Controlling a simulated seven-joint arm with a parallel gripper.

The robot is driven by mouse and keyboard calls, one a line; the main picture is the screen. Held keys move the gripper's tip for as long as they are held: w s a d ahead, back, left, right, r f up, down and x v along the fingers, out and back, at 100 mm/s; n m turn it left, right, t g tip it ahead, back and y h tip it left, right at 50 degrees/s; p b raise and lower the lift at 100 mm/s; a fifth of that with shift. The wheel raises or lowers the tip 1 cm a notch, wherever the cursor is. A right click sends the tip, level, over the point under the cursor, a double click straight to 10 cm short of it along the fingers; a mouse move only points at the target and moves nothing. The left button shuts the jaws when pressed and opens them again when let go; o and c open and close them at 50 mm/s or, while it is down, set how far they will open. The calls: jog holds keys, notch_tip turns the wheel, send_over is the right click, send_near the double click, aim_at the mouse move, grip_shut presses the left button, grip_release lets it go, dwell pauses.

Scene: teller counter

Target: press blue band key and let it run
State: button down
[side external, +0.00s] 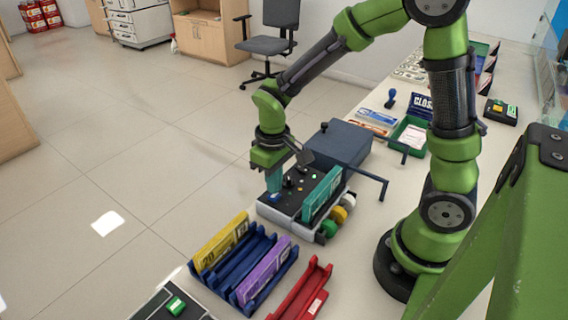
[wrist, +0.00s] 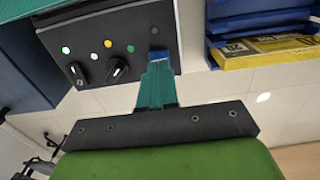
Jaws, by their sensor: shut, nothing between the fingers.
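The blue band key (wrist: 159,56) sits at one corner of a dark control panel (wrist: 128,22) in the wrist view. My gripper (wrist: 158,66) is shut and empty, its teal fingertips right at the key and covering part of it. I cannot tell whether they touch or press it. In the side view my gripper (side external: 273,190) points down at the near left end of the machine (side external: 290,210).
A blue rack (side external: 222,272) with yellow (side external: 220,242) and purple (side external: 263,270) boxes stands in front of the machine, with a red rack (side external: 303,290) to its right. A teal block (side external: 322,194) stands on the machine. A grey-blue box (side external: 340,143) with a bar handle stands behind.

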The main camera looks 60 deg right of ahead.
jog(key=shift+f, duration=0.9)
notch_tip(320, 180, up, 9)
dwell(1.1)
jog(key=s+r+m+t+y, duration=0.2)
jog(key=s+r+m+t, duration=0.2)
jog(key=s+r+t, duration=0.3)
notch_tip(320, 180, up, 3)
jog(key=s, duration=0.2)
jog(key=shift+s+f, duration=0.2)
jog(key=shift+s, duration=0.15)
jog(key=shift+d, duration=0.1)
dwell(1.5)
